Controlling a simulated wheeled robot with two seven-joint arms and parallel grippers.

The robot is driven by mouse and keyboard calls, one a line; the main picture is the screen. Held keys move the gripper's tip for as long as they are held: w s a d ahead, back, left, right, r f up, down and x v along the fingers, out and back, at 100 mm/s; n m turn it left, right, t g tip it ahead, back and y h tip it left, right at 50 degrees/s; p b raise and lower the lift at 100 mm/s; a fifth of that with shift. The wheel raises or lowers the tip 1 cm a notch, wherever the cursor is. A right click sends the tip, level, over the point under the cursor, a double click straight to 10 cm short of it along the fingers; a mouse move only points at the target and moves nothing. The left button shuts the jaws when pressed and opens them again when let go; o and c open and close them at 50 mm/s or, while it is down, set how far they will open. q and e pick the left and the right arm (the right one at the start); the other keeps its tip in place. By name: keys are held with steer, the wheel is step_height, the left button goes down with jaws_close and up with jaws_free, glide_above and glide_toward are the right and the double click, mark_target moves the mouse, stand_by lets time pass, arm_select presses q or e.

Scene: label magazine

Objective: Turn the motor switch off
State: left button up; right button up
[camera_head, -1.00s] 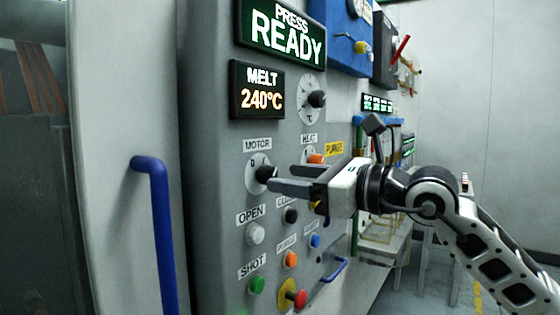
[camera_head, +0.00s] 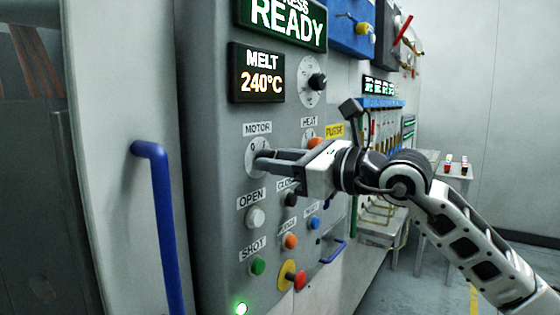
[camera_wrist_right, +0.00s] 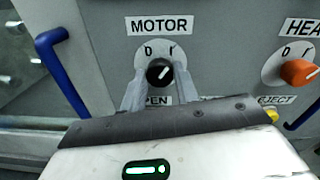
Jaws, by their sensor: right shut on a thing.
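The motor switch is a round black knob (camera_wrist_right: 159,72) with a white pointer line, on a pale dial (camera_head: 252,151) under the MOTOR label (camera_head: 257,128). In the right wrist view the pointer line tilts up and to the right, toward the right-hand mark. My right gripper (camera_head: 264,161) reaches in from the right and is shut on the knob, one finger on each side. In the head view the fingers hide most of the knob. My left gripper is not in view.
The orange HEAT knob (camera_wrist_right: 299,71) is just right of the motor switch. Several push buttons, such as the white OPEN button (camera_head: 255,217), sit below. A blue handle (camera_head: 158,220) stands out at the left. A lit green lamp (camera_head: 240,308) is at the bottom.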

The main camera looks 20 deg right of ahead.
arm_select(q)
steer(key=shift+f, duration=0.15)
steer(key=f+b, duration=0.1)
steer(key=b, duration=0.2)
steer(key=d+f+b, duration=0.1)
steer(key=b, duration=0.3)
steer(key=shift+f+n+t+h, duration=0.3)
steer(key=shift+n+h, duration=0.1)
arm_select(e)
steer(key=n, duration=1.3)
steer(key=shift+n, duration=0.3)
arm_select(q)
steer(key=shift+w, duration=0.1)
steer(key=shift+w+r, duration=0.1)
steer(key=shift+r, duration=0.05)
arm_select(e)
steer(key=shift+h, duration=0.4)
steer(key=o, duration=1)
steer(key=shift+s, duration=0.1)
steer(key=shift+c, duration=0.2)
arm_select(q)
steer(key=shift+b, duration=0.3)
